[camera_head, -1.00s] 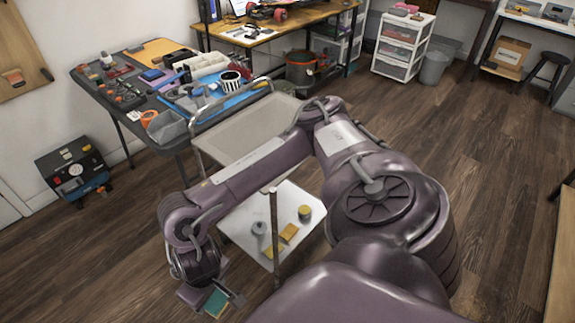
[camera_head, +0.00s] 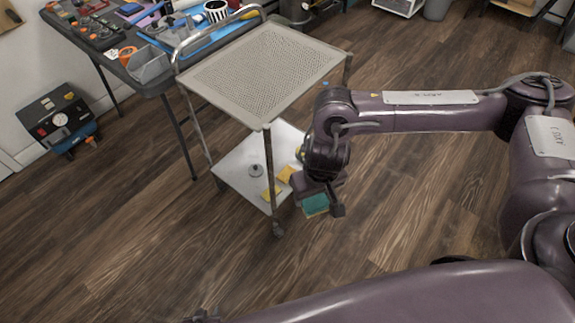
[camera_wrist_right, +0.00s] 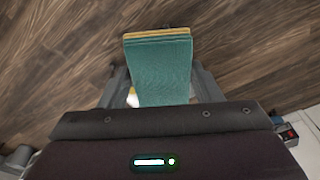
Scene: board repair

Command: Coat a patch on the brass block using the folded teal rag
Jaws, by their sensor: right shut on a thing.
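The folded teal rag (camera_head: 314,203) is in my right gripper (camera_head: 322,202), held in the air to the right of the cart. In the right wrist view the rag (camera_wrist_right: 160,68) shows a teal face and a yellowish layer at its far edge, clasped between the fingers. A yellow-gold block (camera_head: 285,173), which looks like the brass block, lies on the cart's lower shelf, left of the right gripper. My left gripper (camera_head: 203,316) barely shows at the bottom edge.
The cart's perforated upper shelf (camera_head: 265,70) is empty and overhangs the white lower shelf (camera_head: 236,172). A cart post stands in front.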

